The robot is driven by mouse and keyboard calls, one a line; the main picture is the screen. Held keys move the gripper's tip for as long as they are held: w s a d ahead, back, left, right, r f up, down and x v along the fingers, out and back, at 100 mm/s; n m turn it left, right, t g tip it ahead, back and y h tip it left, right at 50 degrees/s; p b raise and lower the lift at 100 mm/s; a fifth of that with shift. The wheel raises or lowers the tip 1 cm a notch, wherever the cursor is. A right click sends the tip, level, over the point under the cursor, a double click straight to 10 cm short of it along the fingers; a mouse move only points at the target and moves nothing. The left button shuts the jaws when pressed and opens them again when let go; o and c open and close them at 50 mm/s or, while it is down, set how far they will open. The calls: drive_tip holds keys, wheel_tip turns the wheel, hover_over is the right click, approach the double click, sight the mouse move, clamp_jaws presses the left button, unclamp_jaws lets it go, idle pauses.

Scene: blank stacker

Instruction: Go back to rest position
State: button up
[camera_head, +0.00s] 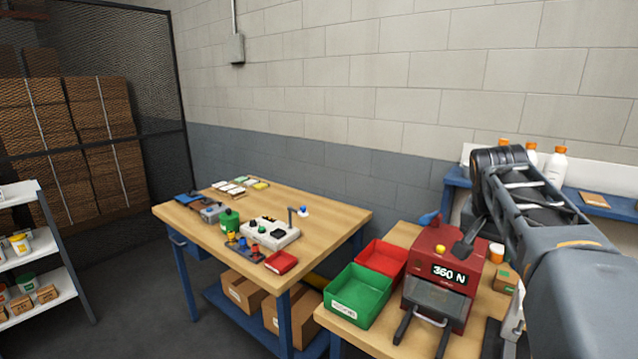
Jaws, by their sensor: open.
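My arm (540,205) rises from the lower right corner and bends at a dark joint near the right bench. I cannot make out my gripper's fingertips; the end of the arm is not clearly in view. A dark angled piece (469,235) shows at the top of the red machine; I cannot tell whether it is a lever or part of my arm.
A green bin (357,296) and a red bin (381,257) stand left of the machine. A wooden workbench (340,215) holds a control box (270,232), a green container (229,220) and small parts. White bottles (555,165) stand behind my arm. Shelving (40,245) is at left; floor lies between.

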drive_tip(key=s+a+f+n+y, duration=0.1)
drive_tip(key=s+a+f+n, duration=0.3)
drive_tip(key=s+a+f, duration=0.3)
drive_tip(key=s+a+f+n+t+y, duration=0.1)
drive_tip(key=s+a+f+n, duration=0.4)
drive_tip(key=f, duration=0.7)
drive_tip(key=s+a+y, duration=0.1)
drive_tip(key=s+a, duration=0.1)
drive_tip(key=a, duration=0.2)
drive_tip(key=shift+a, duration=0.15)
drive_tip(key=shift+s, duration=0.1)
drive_tip(key=shift+c, duration=0.2)
